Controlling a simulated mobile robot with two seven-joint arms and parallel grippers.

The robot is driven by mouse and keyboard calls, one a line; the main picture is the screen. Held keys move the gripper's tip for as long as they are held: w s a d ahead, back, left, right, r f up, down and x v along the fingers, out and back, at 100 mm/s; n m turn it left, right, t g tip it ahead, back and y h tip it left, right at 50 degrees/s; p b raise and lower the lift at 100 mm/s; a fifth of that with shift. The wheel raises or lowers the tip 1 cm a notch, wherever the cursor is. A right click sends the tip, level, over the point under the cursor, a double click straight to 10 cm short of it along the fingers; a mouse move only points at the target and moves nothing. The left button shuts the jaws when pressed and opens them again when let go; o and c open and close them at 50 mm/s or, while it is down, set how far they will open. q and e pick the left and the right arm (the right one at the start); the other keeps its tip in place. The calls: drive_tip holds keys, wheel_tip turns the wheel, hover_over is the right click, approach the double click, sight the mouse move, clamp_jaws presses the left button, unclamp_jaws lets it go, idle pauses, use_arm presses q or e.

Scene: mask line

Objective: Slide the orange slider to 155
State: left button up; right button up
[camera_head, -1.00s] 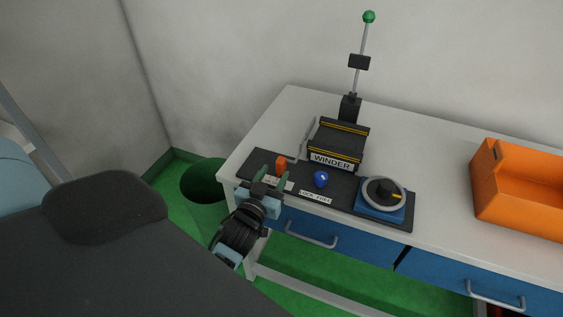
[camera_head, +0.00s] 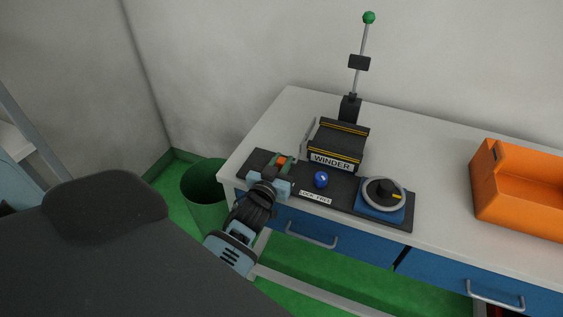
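The orange slider (camera_head: 281,159) stands at the left end of the dark panel (camera_head: 341,198) in front of the winder (camera_head: 337,146). My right gripper is not in view.
A blue knob (camera_head: 320,179) sits close to the right of my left gripper. A round dial on a blue base (camera_head: 381,207) is at the panel's right end. An orange bin (camera_head: 520,190) stands on the right. A green bin (camera_head: 204,190) is on the floor left of the table.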

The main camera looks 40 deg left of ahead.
use_arm(q)
clamp_jaws()
drive_tip(key=shift+w+d, duration=0.15)
drive_tip(key=shift+d, duration=0.55)
drive_tip(key=shift+w+d, duration=0.1)
drive_tip(key=shift+d, duration=0.25)
drive_tip(key=o, duration=0.7)
unclamp_jaws()
drive_tip(key=shift+c, duration=0.2)
drive_tip(key=shift+s, duration=0.2)
